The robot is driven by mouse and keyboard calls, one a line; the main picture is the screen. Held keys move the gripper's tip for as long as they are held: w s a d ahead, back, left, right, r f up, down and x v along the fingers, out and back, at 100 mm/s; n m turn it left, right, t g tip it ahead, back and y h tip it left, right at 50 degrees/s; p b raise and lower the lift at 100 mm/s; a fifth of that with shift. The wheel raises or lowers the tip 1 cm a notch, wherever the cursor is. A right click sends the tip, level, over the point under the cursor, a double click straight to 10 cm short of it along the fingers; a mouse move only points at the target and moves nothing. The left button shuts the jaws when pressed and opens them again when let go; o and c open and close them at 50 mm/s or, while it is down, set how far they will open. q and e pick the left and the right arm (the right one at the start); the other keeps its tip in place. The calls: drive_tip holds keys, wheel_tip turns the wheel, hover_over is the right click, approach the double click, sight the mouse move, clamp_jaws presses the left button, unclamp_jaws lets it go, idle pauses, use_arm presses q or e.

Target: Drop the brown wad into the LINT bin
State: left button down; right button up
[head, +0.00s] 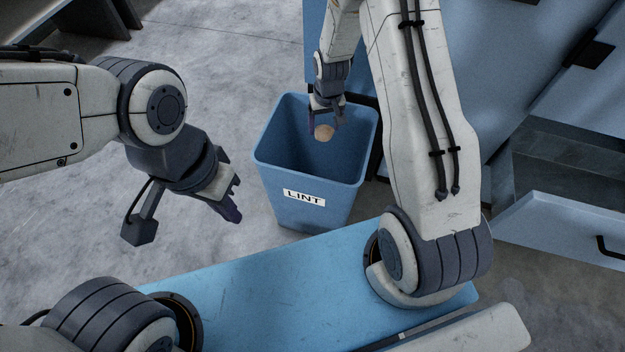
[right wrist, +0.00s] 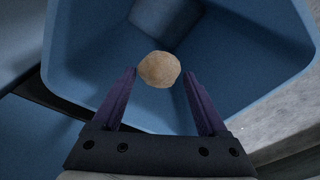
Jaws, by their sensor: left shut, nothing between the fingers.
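The brown wad (head: 324,132) is a small, pale tan, roundish lump. In the head view my right gripper (head: 326,122) points down over the open mouth of the LINT bin. The LINT bin (head: 300,214) is a blue, open-topped bin with a white label on its front; its inside wall also shows in the right wrist view (right wrist: 90,60). My left gripper (head: 235,200) is shut and empty, left of the bin.
A blue cabinet or machine (head: 480,70) stands right of the bin, with an open drawer (head: 560,225) at the far right. Grey concrete floor (head: 225,50) lies clear behind and left of the bin. A dark bench-like structure (head: 60,20) is at the top left.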

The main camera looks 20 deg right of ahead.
drive_tip(key=shift+o, duration=0.7)
wheel_tip(320, 180, up, 10)
drive_tip(key=s+p, duration=0.1)
drive_tip(key=p, duration=0.2)
drive_tip(key=shift+s+r, duration=0.15)
drive_tip(key=shift+r, duration=0.05)
drive_tip(key=shift+a, duration=0.1)
drive_tip(key=s+a+r+n, duration=0.4)
drive_tip(key=s+a+r, duration=0.7)
drive_tip(key=s+a, duration=0.2)
drive_tip(key=s+a+r+n+g+y, duration=0.1)
drive_tip(key=s+r+n, duration=0.1)
drive_tip(key=s, duration=0.5)
drive_tip(key=s+a+r+n, duration=0.2)
drive_tip(key=s, duration=0.5)
wheel_tip(320, 180, up, 24)
drive_tip(key=p, duration=2.4)
drive_tip(key=shift+s+d, duration=0.2)
drive_tip(key=shift+s, duration=0.2)
